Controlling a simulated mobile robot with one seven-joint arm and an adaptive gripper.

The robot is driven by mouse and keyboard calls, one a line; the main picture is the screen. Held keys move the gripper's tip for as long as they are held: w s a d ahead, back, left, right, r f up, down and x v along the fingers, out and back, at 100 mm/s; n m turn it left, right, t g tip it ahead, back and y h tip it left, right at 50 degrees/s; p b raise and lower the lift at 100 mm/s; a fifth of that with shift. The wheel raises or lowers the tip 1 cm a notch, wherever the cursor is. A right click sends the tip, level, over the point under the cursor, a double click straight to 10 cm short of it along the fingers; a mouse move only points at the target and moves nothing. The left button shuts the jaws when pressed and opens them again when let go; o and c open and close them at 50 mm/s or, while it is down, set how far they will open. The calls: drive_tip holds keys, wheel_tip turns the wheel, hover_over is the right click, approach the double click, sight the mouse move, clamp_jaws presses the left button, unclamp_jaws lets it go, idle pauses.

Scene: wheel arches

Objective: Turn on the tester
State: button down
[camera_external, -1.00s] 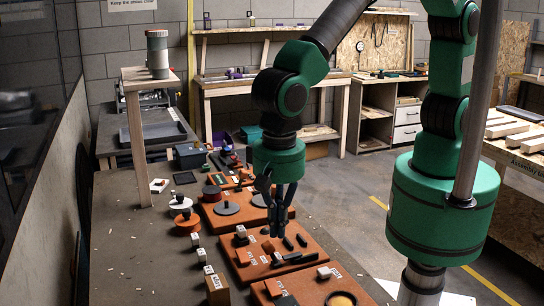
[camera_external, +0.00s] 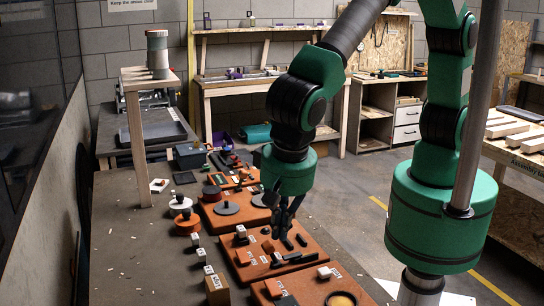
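Several orange boards with dark knobs, bars and small white blocks lie in a row on the long grey table. I cannot tell for sure which item is the tester. My gripper (camera_external: 281,232) points down over the middle orange board (camera_external: 262,272), near its dark bars and small blocks. It holds nothing that I can see. Its dark fingers blend together, so their opening is unclear, and so is whether they touch the board. The gripper hides part of the board behind it. Another orange board (camera_external: 372,297) at the bottom edge carries a round yellowish part.
Small labelled blocks (camera_external: 209,269) stand along the boards' left side. Round discs (camera_external: 227,208) sit on the board behind. A wooden stand with a grey cylinder (camera_external: 158,53) rises at the back left. The table's left strip (camera_external: 135,250) is mostly clear.

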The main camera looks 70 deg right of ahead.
sight(277, 284)
drive_tip(key=f+b, duration=0.1)
drive_tip(key=f, duration=0.3)
drive_tip(key=w+d+f, duration=0.1)
drive_tip(key=f, duration=0.4)
drive_tip(key=w+d+f+b, duration=0.1)
drive_tip(key=f, duration=0.3)
drive_tip(key=shift+f+b, duration=0.25)
drive_tip(key=shift+b, duration=0.05)
drive_tip(key=shift+w+d+f+g+y+p, duration=0.25)
drive_tip(key=shift+d+f+g+y+p, duration=0.15)
drive_tip(key=shift+f+g+y+p, duration=0.15)
drive_tip(key=shift+s, duration=0.1)
drive_tip(key=shift+s+a, duration=0.55)
drive_tip(key=shift+s, duration=0.05)
drive_tip(key=shift+r, duration=0.15)
idle(0.3)
